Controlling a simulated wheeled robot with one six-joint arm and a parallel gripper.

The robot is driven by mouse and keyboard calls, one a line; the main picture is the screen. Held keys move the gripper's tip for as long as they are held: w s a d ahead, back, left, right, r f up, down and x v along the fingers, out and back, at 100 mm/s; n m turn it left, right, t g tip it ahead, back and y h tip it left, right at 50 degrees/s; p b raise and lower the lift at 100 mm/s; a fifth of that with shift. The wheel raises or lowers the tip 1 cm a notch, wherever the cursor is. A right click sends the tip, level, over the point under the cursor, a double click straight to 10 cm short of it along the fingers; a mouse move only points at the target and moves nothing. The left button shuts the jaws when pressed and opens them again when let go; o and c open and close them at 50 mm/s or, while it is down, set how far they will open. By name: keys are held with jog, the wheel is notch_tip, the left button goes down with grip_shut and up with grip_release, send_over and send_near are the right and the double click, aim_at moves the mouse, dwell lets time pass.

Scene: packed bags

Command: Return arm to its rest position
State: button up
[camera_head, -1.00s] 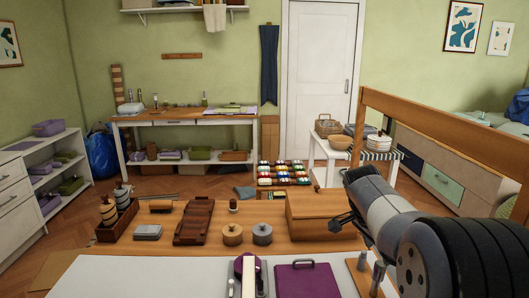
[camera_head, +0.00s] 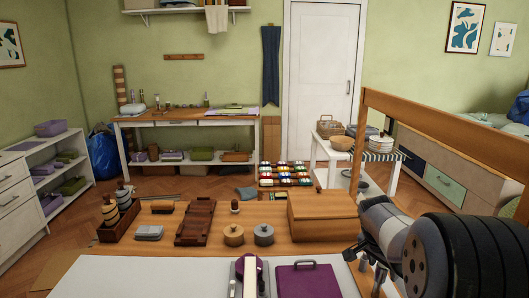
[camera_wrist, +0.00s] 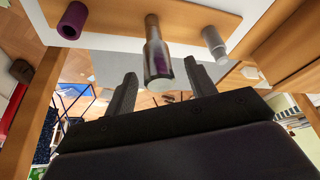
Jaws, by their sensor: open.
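My gripper (camera_head: 355,252) is at the right side of the wooden table (camera_head: 270,242) in the head view, low near the right edge, with my arm reaching in from the right. In the wrist view my gripper (camera_wrist: 161,72) has its two dark fingers apart. A grey, glassy cylinder (camera_wrist: 157,60) with a brown end shows between and beyond the fingers; I cannot tell whether they touch it. It stands out from a wooden board (camera_wrist: 115,15), with a purple hollow cylinder (camera_wrist: 72,20) and a pale grey peg (camera_wrist: 214,43) on either side.
A wooden rail (camera_head: 440,135) crosses the right side above my arm. The white front mat (camera_head: 150,278) has bare room at left.

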dwell(0.3)
jog(key=shift+m+g, duration=0.4)
jog(key=shift+m, duration=0.7)
jog(key=v, duration=1.1)
jog(key=x, duration=1.1)
jog(key=shift+n+t, duration=0.3)
jog(key=shift+n, duration=0.5)
jog(key=n, duration=0.2)
jog(key=shift+n+t+y+p, duration=0.3)
jog(key=shift+t, duration=0.1)
jog(key=shift+n+t+y+p, duration=0.15)
jog(key=shift+n+t+y, duration=0.2)
jog(key=shift+n, duration=0.85)
jog(key=shift+n+t+y+p, duration=0.15)
jog(key=shift+n+t+y, duration=0.15)
jog(key=shift+n, duration=0.9)
jog(key=shift+m+g+h+b, duration=0.45)
jog(key=shift+m+h+b, duration=0.15)
jog(key=shift+m, duration=1.2)
